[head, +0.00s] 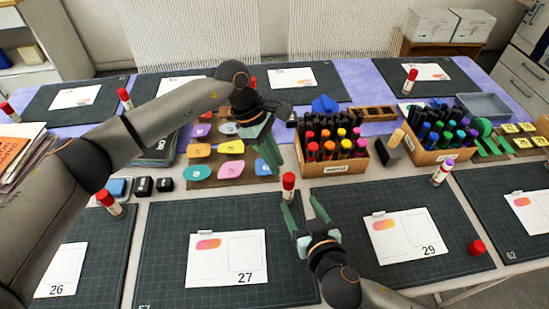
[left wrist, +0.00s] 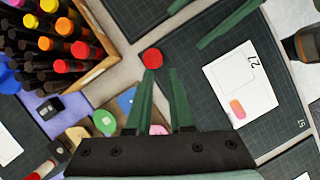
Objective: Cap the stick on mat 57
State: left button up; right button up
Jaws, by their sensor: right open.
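Mat 57 (head: 165,235) is the dark green cutting mat bearing the card numbered 27; its label shows in the left wrist view (left wrist: 301,124). A glue stick with a red top (head: 289,186) stands upright by the mat's far right corner. Its red top also shows from above in the left wrist view (left wrist: 152,58). My left gripper (head: 272,162) is open and empty, pointing down, its fingertips just beyond the stick and apart from it. My right gripper (head: 299,203) is open and empty, just on the near side of the stick. The stick's lower part is partly hidden by a right finger.
A wooden marker box (head: 333,168) stands behind the stick. A palette of coloured pads (head: 235,170) lies under my left gripper.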

pick_arm(q)
jog(key=shift+f, duration=0.15)
pick_arm(e)
jog(key=shift+f, duration=0.2)
pick_arm(q)
jog(key=shift+b+x, duration=1.65)
jog(key=shift+b, duration=0.05)
pick_arm(e)
jog(key=shift+f, duration=1.5)
jog(key=shift+r, duration=0.1)
jog(key=shift+r+p, duration=0.95)
jog(key=shift+p, duration=0.15)
pick_arm(q)
send_near(285, 179)
jog(key=shift+s+f, duration=0.1)
jog(key=shift+f, duration=0.2)
jog(key=shift+d, duration=0.1)
